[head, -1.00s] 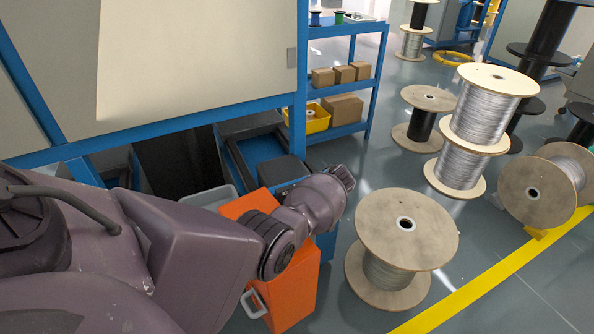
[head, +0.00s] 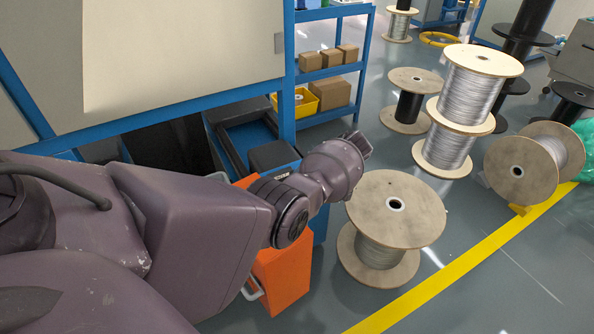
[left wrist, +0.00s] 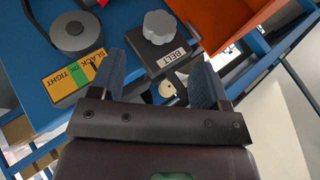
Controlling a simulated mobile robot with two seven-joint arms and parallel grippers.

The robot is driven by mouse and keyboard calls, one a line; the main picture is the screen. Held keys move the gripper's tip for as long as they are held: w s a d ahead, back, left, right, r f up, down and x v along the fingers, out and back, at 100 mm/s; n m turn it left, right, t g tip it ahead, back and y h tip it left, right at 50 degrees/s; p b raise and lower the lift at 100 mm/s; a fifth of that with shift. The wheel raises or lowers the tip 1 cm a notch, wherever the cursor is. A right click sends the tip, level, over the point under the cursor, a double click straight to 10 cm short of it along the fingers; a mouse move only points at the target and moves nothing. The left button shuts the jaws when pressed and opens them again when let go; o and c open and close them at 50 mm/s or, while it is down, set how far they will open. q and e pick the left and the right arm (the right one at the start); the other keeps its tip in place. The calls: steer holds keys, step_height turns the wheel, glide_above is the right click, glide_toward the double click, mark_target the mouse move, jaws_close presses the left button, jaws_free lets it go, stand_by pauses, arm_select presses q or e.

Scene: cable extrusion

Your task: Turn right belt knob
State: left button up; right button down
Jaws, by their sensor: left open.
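In the left wrist view, a pale grey lobed knob (left wrist: 160,27) sits on a dark block with a white label reading BELT (left wrist: 172,57). My left gripper (left wrist: 157,72) is open and empty. Its two blue-grey fingers stand apart on the near side of the block, with the knob beyond the gap between them. The fingers do not appear to touch the knob. In the head view my left arm reaches in from the left, and I cannot make out its fingers or the knob there. My right gripper is not in view.
By the knob are a grey round part (left wrist: 77,32) and a SLACK-to-TIGHT label (left wrist: 76,72) on a blue panel (left wrist: 35,85). A wooden spool (head: 395,215) stands to the right, with several more behind.

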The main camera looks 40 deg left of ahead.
arm_select(q)
steer(key=shift+v, duration=1)
